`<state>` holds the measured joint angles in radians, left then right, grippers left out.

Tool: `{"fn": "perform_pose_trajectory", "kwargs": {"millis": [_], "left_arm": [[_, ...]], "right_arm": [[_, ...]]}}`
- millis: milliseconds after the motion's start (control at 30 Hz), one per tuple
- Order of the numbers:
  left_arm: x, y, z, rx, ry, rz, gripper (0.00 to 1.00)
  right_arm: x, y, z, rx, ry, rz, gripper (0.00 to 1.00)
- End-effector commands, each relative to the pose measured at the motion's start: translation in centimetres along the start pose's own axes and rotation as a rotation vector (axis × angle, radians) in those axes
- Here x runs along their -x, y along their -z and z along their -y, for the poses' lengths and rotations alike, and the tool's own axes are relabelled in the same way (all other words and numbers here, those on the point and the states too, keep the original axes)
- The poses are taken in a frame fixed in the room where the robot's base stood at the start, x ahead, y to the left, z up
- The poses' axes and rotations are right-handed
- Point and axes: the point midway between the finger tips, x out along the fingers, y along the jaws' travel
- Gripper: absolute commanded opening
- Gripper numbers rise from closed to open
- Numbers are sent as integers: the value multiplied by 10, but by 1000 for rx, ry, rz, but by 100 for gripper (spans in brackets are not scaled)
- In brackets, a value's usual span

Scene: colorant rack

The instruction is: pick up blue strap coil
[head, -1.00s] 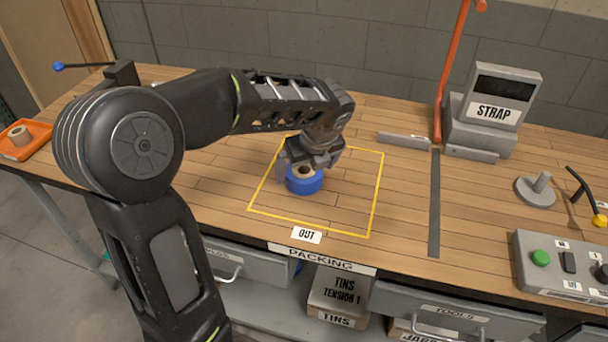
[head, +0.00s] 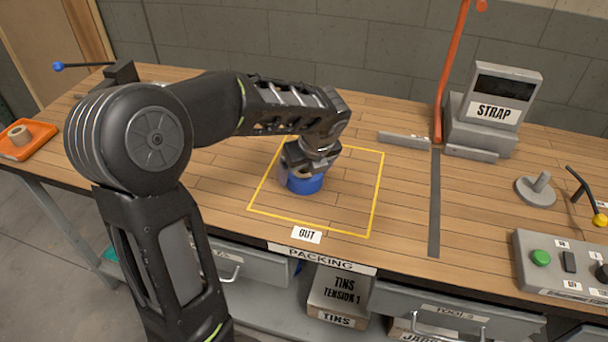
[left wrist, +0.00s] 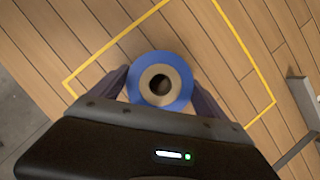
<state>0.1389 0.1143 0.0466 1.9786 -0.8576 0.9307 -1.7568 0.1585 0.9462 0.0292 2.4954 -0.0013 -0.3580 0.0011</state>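The blue strap coil (head: 305,184) has a tan core with a dark hole. It lies flat on the wooden bench inside the yellow outlined square, near the "OUT" label. My left gripper (head: 304,170) points down right over it. In the left wrist view the coil (left wrist: 181,98) sits between the two fingers of the left gripper (left wrist: 160,80), one on each side. The fingers are spread about the coil's width, and firm contact cannot be made out. The gripper hides part of the coil's top in the head view. My right gripper is not in view.
An orange tray (head: 42,148) with a tan roll (head: 20,135) is at the far left. The grey "STRAP" machine (head: 490,112) stands at the back right. A control box (head: 560,265) is at the right front. The bench inside the yellow outline is otherwise clear.

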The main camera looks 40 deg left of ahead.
Motion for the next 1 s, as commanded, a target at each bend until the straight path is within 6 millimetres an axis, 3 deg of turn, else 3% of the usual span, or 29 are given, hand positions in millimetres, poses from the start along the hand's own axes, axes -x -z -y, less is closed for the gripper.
{"fn": "perform_pose_trajectory", "kwargs": {"millis": [600,1000], "left_arm": [[0,0,0,0,0,0,34],[11,-5,1,1,2,3,34]], "right_arm": [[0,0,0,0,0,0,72],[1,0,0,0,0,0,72]]}}
